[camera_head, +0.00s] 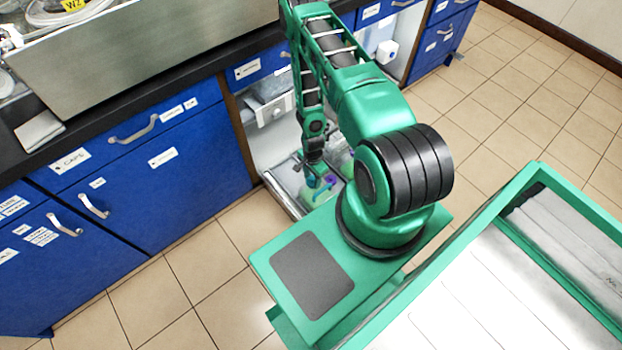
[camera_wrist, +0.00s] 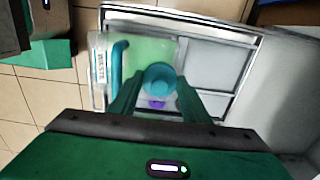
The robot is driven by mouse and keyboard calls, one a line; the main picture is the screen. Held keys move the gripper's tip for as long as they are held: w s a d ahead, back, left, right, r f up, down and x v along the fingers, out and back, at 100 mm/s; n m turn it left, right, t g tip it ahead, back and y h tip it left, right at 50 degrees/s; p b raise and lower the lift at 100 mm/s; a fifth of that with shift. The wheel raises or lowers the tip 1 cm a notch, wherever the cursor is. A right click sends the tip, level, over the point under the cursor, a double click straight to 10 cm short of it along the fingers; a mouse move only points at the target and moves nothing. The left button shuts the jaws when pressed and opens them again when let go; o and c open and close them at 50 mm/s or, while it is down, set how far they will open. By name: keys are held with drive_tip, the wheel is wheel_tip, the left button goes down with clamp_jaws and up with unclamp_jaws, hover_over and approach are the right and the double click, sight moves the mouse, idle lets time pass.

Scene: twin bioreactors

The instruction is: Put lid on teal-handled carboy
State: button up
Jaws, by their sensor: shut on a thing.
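In the wrist view my gripper (camera_wrist: 159,84) is shut on a round teal lid (camera_wrist: 160,76), held between its two green fingers. Below it is a pale green carboy (camera_wrist: 148,50) with a teal handle (camera_wrist: 117,66) on its left side. A small purple part (camera_wrist: 156,104) shows just under the lid. I cannot tell whether the lid touches the carboy's neck, as the lid and fingers hide it. In the head view my gripper (camera_head: 313,166) is low over the carboy (camera_head: 318,193), which my arm partly hides.
The carboy stands in a metal-framed tray (camera_wrist: 215,52) in an open bay under the bench. A white labelled panel (camera_wrist: 98,72) is at its left in the wrist view. Blue cabinets (camera_head: 160,170) flank the bay. Tiled floor (camera_head: 215,255) in front is clear.

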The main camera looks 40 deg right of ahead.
drive_tip(key=o, duration=1.6)
drive_tip(key=shift+c, duration=0.2)
drive_tip(key=shift+r, duration=3)
clamp_jaws()
drive_tip(key=shift+f, duration=0.1)
